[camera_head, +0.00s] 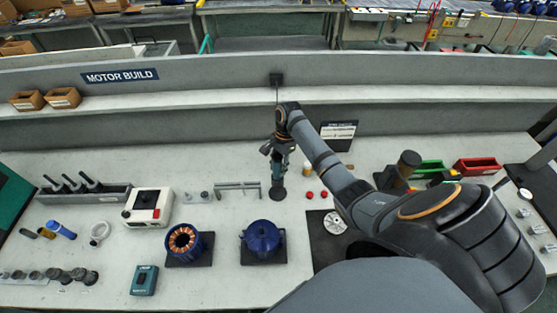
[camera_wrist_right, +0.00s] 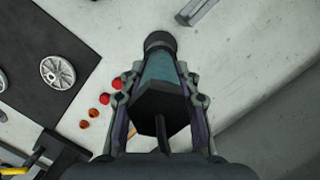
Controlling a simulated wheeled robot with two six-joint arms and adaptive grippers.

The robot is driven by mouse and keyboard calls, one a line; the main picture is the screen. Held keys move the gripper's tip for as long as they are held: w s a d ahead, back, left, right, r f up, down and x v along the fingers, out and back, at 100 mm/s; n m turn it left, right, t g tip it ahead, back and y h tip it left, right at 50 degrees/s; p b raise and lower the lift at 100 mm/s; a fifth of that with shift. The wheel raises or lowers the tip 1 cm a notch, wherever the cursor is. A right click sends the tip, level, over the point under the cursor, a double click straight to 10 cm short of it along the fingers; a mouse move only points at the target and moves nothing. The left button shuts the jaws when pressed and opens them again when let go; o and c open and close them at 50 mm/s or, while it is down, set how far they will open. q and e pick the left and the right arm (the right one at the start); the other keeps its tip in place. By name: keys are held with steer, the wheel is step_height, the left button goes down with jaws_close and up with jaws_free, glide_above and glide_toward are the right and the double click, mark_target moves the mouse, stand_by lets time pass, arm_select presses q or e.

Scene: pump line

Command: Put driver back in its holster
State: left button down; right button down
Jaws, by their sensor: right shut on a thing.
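The driver (camera_head: 278,171) has a teal body and stands about upright at the back of the bench, below a thin cord from a black box (camera_head: 276,79) on the ledge. My right gripper (camera_head: 279,150) is shut on it from above. In the right wrist view, the gripper (camera_wrist_right: 157,73) has a finger on each side of the driver (camera_wrist_right: 162,67), with its black end towards the camera. A dark round part (camera_wrist_right: 160,41) shows at the driver's far end; I cannot tell whether this is its nose or a holster. My left gripper is not in view.
Several red caps (camera_head: 309,194) lie just right of the driver. A metal bracket (camera_head: 237,187) is on its left. A blue pump housing (camera_head: 262,237) and a copper-wound motor (camera_head: 184,240) stand in front. A dark mat (camera_head: 325,246) holds a silver disc (camera_head: 335,222).

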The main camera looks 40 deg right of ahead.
mark_target(279, 155)
steer(key=shift+d+b+x, duration=0.25)
steer(key=shift+b+x, duration=0.25)
steer(key=shift+x, duration=0.75)
steer(key=shift+f, duration=0.1)
steer(key=c, duration=0.7)
jaws_free()
steer(key=shift+o, duration=0.2)
steer(key=p+v, duration=0.2)
steer(key=a+p+v, duration=0.1)
steer(key=p+v, duration=0.1)
steer(key=p, duration=0.1)
steer(key=shift+d+r+p, duration=0.1)
steer(key=shift+r+p, duration=0.1)
steer(key=shift+p, duration=0.15)
steer(key=shift+v, duration=0.85)
